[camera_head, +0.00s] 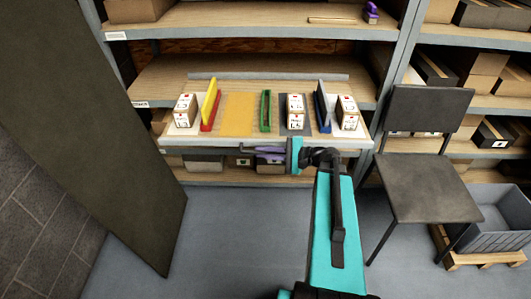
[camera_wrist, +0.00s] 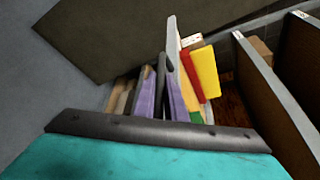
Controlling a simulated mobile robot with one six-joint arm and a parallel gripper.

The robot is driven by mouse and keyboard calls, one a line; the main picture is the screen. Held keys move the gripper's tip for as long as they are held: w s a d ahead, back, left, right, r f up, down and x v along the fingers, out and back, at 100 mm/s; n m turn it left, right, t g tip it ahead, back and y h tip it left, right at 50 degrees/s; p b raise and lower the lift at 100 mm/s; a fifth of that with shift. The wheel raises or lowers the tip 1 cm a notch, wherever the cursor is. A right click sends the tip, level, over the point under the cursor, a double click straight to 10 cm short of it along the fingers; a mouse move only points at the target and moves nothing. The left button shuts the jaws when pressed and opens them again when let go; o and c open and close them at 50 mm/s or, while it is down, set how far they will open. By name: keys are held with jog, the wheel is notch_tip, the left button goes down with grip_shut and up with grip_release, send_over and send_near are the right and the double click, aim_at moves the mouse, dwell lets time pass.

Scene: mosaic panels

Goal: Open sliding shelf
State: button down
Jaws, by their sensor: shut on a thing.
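The sliding shelf (camera_head: 170,143) is a wooden board with a pale front edge in the middle of the rack in the head view. It stands forward of the shelf behind it. My gripper (camera_head: 268,153), with purple fingers, is at its front edge, right of centre. In the wrist view my gripper (camera_wrist: 163,92) is shut on a dark bar handle (camera_wrist: 163,65). Much of the handle is hidden by the fingers. On the shelf are small boxes (camera_head: 295,107), a yellow mat (camera_head: 239,113), a green tray (camera_head: 266,110) and coloured upright panels.
A dark chair (camera_head: 430,190) stands close at the right, before a grey crate (camera_head: 490,215) on a pallet. A large dark panel (camera_head: 95,120) leans along the left. Grey floor (camera_head: 230,240) is clear in front of the shelf, left of my arm.

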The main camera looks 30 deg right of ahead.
jog(key=shift+a, duration=0.25)
jog(key=c, duration=1.8)
grip_release()
jog(key=shift+d, duration=0.2)
jog(key=shift+s+d, duration=0.1)
jog(key=shift+b+v, duration=0.35)
jog(key=shift+v, duration=6.45)
jog(key=shift+r, duration=0.1)
